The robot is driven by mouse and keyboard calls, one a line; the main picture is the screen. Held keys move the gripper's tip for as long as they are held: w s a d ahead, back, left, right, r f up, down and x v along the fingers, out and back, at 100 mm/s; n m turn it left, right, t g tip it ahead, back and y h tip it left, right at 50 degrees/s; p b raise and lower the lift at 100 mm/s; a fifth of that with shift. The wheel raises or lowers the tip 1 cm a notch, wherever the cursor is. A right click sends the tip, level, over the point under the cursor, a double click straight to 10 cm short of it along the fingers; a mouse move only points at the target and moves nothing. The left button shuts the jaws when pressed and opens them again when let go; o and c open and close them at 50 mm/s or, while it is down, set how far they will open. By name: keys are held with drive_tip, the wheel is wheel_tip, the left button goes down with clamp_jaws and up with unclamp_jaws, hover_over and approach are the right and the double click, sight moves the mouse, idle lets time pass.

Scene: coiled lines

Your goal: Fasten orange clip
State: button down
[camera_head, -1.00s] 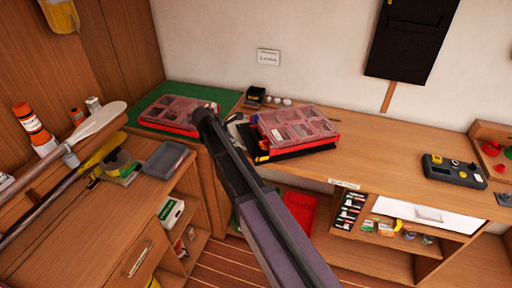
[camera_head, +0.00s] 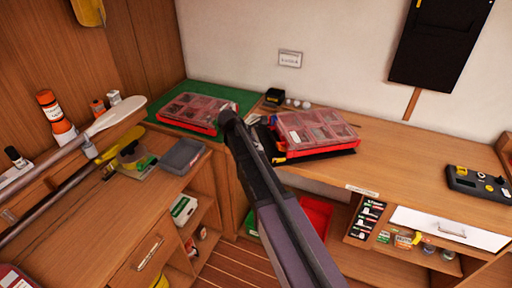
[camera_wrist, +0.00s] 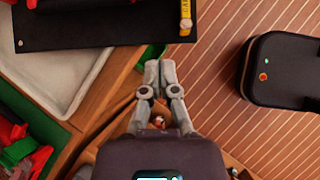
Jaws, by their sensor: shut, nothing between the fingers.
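I cannot make out an orange clip for certain in either view. Two red cases with clear lids lie on the worktops: one case (camera_head: 187,110) on a green mat at the back left, the other case (camera_head: 318,128) on a black tray right of my arm. In the wrist view, my gripper (camera_wrist: 160,72) is shut and empty, its fingertips together over the striped floor, beside a wooden edge. A small yellow piece (camera_wrist: 186,18) sits at the edge of a black panel (camera_wrist: 95,32) beyond the fingertips. In the head view my arm hides the gripper.
A wooden bench (camera_head: 400,148) runs along the wall, with a dark device (camera_head: 480,184) at its right. In the wrist view, a pale tray (camera_wrist: 72,78) lies left of the gripper.

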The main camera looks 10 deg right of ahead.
sight(272, 157)
drive_tip(key=shift+b+x, duration=2.4)
drive_tip(key=shift+x, duration=0.9)
drive_tip(key=shift+d+r+p, duration=0.35)
drive_tip(key=shift+r+p, duration=0.45)
drive_tip(key=shift+p, duration=0.05)
drive_tip(key=shift+w+d+r+p, duration=0.1)
drive_tip(key=shift+d+r+p, duration=0.55)
drive_tip(key=shift+r+p, duration=0.3)
drive_tip(key=shift+a, duration=0.15)
drive_tip(key=shift+r+p, duration=0.15)
drive_tip(key=shift+p, duration=0.15)
